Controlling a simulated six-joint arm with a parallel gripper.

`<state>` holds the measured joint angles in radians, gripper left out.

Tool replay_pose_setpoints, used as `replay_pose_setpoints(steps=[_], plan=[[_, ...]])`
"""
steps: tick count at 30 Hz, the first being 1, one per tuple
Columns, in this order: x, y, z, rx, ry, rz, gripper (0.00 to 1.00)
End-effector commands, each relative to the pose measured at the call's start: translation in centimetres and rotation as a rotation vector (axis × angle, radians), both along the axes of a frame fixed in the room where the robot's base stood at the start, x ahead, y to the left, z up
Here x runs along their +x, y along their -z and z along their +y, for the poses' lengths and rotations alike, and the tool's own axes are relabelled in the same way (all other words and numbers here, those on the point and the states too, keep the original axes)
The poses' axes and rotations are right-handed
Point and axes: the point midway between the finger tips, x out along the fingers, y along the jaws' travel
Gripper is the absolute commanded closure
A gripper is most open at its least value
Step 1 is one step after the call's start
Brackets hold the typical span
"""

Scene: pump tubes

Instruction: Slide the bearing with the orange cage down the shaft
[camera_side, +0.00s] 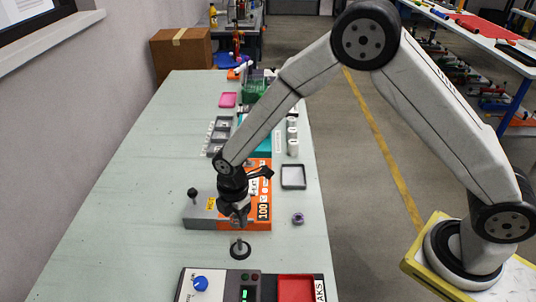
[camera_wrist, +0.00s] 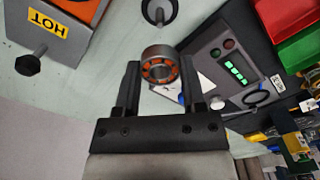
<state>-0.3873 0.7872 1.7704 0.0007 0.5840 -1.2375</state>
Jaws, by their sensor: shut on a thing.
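The bearing (camera_wrist: 158,70), a steel ring with an orange cage, is between the fingertips of my gripper (camera_wrist: 160,74) in the wrist view. My gripper is shut on it. The shaft stands on a dark round base (camera_side: 240,250) on the table in the side view. The round base also shows at the top edge of the wrist view (camera_wrist: 159,12), apart from the bearing. In the side view my gripper (camera_side: 239,216) points down above the shaft, and the bearing is too small there to make out clearly.
A grey and orange heater (camera_side: 200,215) marked HOT, with a black knob, stands just behind. A control box (camera_side: 197,284) with a blue knob and a red tray (camera_side: 296,288) are in front. The table's left side is clear.

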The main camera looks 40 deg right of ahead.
Motion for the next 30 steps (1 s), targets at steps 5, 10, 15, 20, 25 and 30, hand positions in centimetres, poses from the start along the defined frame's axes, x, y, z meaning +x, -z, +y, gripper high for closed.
replay_pose_setpoints(steps=[5, 10, 15, 20, 25, 30], plan=[[0.0, 0.5, 0.0, 0.000, 0.000, 0.000, 1.00], [0.0, 1.4, 0.0, 0.000, 0.000, 0.000, 1.00], [0.0, 2.6, 0.0, -0.001, 0.000, 0.002, 1.00], [0.0, 3.7, 0.0, 0.000, 0.000, 0.001, 1.00], [0.0, 4.7, 0.0, 0.000, 0.000, 0.000, 1.00], [0.0, 5.4, 0.0, 0.000, 0.000, -0.001, 1.00]])
